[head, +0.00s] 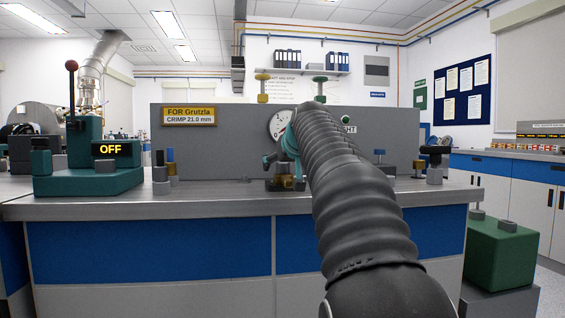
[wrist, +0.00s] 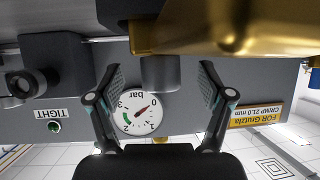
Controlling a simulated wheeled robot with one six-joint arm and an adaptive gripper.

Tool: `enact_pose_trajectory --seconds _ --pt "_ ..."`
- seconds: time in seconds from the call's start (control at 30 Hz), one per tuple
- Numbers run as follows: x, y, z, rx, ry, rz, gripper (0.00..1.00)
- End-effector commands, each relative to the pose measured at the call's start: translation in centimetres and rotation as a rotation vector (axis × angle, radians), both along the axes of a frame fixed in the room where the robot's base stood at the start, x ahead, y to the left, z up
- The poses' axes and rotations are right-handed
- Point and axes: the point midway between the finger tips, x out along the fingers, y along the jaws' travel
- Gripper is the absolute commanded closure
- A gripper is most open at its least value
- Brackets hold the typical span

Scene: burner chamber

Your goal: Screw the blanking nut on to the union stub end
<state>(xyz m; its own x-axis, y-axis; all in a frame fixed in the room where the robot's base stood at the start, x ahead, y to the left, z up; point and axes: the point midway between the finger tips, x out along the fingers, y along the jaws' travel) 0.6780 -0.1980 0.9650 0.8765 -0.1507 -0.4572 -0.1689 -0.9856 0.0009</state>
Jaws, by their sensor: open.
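My gripper (wrist: 160,75) is open in the wrist view, with one finger on each side of a grey cylindrical stub (wrist: 160,72). No finger visibly touches it. A large brass-coloured body (wrist: 235,28) fills the top of that upside-down view, close to the camera, with a smaller brass part (wrist: 143,38) beside the stub. I cannot tell for sure which part is the blanking nut or the union stub end. In the head view, my dark arm hides most of the gripper; a brass fitting (head: 287,182) shows beneath it at the panel's foot.
The grey panel (head: 230,145) stands on the bench, carrying a pressure gauge (wrist: 138,111) and a "FOR Grutzla, CRIMP 21.0 mm" sign (head: 188,115). A green crimping machine (head: 93,178) marked OFF stands left. Brass (head: 263,90) and green (head: 320,90) handles rise above the panel.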

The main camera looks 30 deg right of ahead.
Motion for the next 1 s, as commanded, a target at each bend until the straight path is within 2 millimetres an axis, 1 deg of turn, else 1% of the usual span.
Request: enact_pose_trajectory --seconds 0.03,0.27,0.5,0.77,1.0 --pt "-0.01 -0.24 0.00 0.003 0.002 0.025 0.21" --pt "0.04 -0.27 0.02 0.003 0.003 0.184 0.21" --pt "0.15 -0.27 0.15 0.002 0.004 0.384 0.21" --pt "0.15 -0.16 0.19 0.002 0.003 0.503 0.21" --pt "0.20 -0.16 0.82 0.004 0.001 0.779 0.21"
